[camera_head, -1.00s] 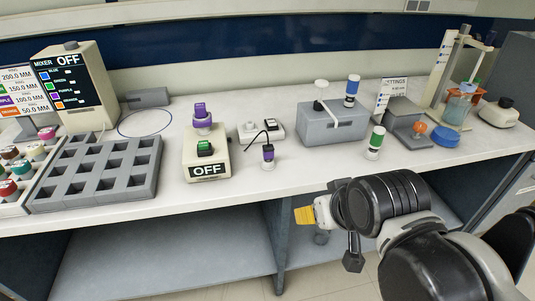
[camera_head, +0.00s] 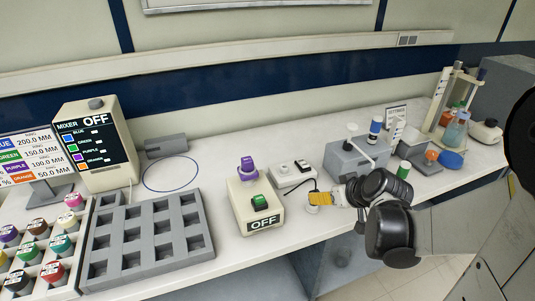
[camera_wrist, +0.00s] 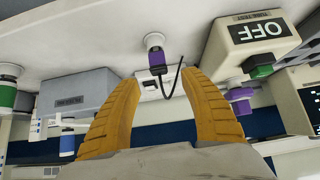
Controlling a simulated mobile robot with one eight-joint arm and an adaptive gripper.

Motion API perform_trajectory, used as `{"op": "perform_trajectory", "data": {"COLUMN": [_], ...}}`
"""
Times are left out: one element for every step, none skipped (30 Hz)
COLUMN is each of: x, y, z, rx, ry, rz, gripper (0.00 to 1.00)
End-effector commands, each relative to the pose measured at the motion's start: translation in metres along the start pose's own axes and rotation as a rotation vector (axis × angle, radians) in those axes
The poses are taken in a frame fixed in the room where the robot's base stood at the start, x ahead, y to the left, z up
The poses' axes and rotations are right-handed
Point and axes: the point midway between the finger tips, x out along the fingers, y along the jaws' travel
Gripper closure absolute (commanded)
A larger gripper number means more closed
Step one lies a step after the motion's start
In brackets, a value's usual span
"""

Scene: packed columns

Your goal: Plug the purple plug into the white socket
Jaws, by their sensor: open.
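The purple plug (camera_wrist: 157,60) stands on a small round white base with a black cable curving from it, seen upside down in the wrist view. It lies ahead of and between my fingers, apart from them. My gripper (camera_wrist: 164,80) is open and empty; its yellow fingers (camera_head: 322,198) also show in the head view, where they hide the plug. The white socket (camera_head: 292,174) is a low block on the bench, behind my fingers and right of the OFF box. It is partly visible in the wrist view (camera_wrist: 150,84).
The cream OFF box (camera_head: 253,207) with a green switch and a purple-topped piece (camera_head: 247,170) stands left of my gripper. A grey box (camera_head: 352,160) stands close on the right. A grey tray (camera_head: 145,240) fills the left front.

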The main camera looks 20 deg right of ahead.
Motion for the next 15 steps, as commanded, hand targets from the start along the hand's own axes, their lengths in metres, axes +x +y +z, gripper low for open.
{"op": "perform_trajectory", "data": {"x": [0.012, 0.016, 0.020, 0.023, 0.025, 0.027, 0.029, 0.032, 0.037, 0.042, 0.047, 0.054, 0.059, 0.064, 0.069], "y": [-0.001, 0.000, 0.000, 0.000, 0.000, 0.000, 0.000, 0.000, 0.000, 0.001, 0.001, 0.002, 0.002, 0.003, 0.002], "z": [0.002, 0.002, 0.002, 0.002, 0.001, 0.001, 0.001, 0.001, 0.001, 0.001, 0.000, 0.000, 0.000, -0.001, -0.001], "rx": [-0.001, -0.001, -0.001, -0.001, -0.001, -0.001, -0.001, 0.000, 0.000, 0.000, -0.001, -0.001, -0.001, -0.001, -0.001], "ry": [0.000, -0.001, -0.001, -0.001, -0.001, -0.001, -0.001, -0.001, -0.001, 0.000, 0.000, 0.000, 0.000, -0.001, -0.001], "rz": [-0.002, -0.002, -0.001, -0.001, 0.000, 0.000, 0.000, 0.000, -0.001, -0.001, -0.001, -0.001, -0.001, -0.001, -0.001], "gripper": [0.48, 0.48, 0.48, 0.48, 0.48, 0.48, 0.48, 0.48, 0.48, 0.48, 0.48, 0.48, 0.48, 0.48, 0.48]}}
